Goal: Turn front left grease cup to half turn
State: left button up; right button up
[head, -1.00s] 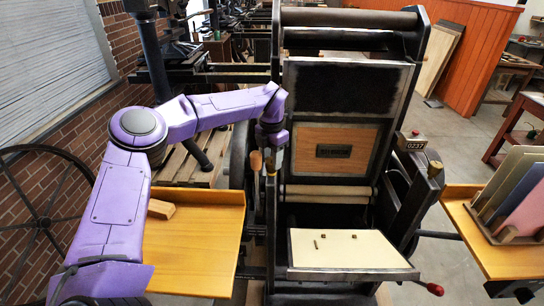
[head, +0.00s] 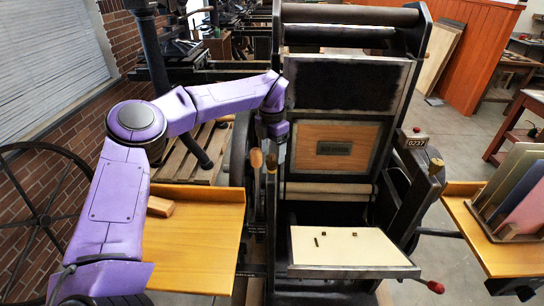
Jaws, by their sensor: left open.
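The press (head: 335,188) stands in the middle of the head view. A small brass grease cup (head: 271,162) sits on its left side frame, at the front left. My left gripper (head: 279,148) points down just above and behind this cup. It is open, and its fingers are small and dark, so their gap is hard to see. It appears apart from the cup. The cup's turn marks are too small to read. A similar brass cup (head: 436,166) sits on the right side frame. My right gripper is out of view.
A wooden knob handle (head: 256,159) stands close left of the cup. A yellow side table (head: 200,245) with a wooden block (head: 160,206) is at left. A counter reading 0237 (head: 415,142) and a red-knobbed lever (head: 434,287) are at right.

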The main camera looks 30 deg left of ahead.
aim_at(272, 157)
pick_arm(q)
notch_tip(272, 157, up, 8)
jog(key=b, duration=0.1)
jog(key=shift+r, duration=0.2)
dwell(0.3)
